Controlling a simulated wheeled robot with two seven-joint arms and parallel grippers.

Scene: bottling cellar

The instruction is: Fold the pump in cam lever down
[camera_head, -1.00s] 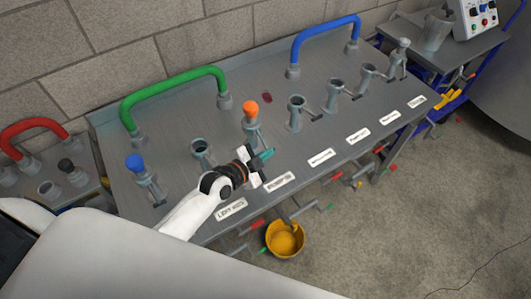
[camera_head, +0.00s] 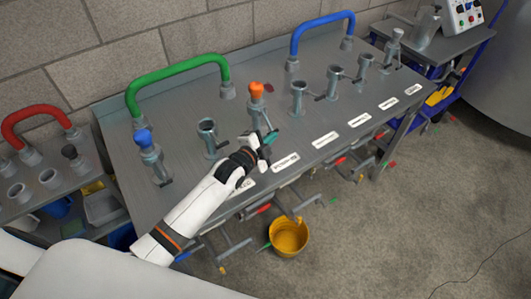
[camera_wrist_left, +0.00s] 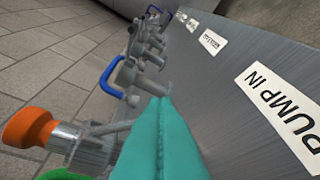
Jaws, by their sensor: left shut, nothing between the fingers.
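The pump in fitting (camera_head: 257,112) is a grey upright coupling with an orange plug (camera_head: 256,89) on top. The orange plug (camera_wrist_left: 27,128) also shows at the left of the left wrist view, with part of the grey coupling (camera_wrist_left: 92,148) beside it. A grey lever arm (camera_wrist_left: 105,128) reaches from the coupling toward my fingers; whether they touch cannot be told. My left gripper (camera_head: 271,139) is shut and empty, just in front of the coupling and above the panel. Its teal fingers (camera_wrist_left: 160,108) are pressed together. The PUMP IN label (camera_wrist_left: 280,100) lies to their right. My right gripper is out of view.
More couplings line the grey panel (camera_head: 205,95), including a blue-plugged one (camera_head: 143,140) and an open one (camera_head: 207,130). Green (camera_head: 180,68) and blue (camera_head: 322,22) hose loops stand behind. A yellow bucket (camera_head: 289,236) is below the front edge.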

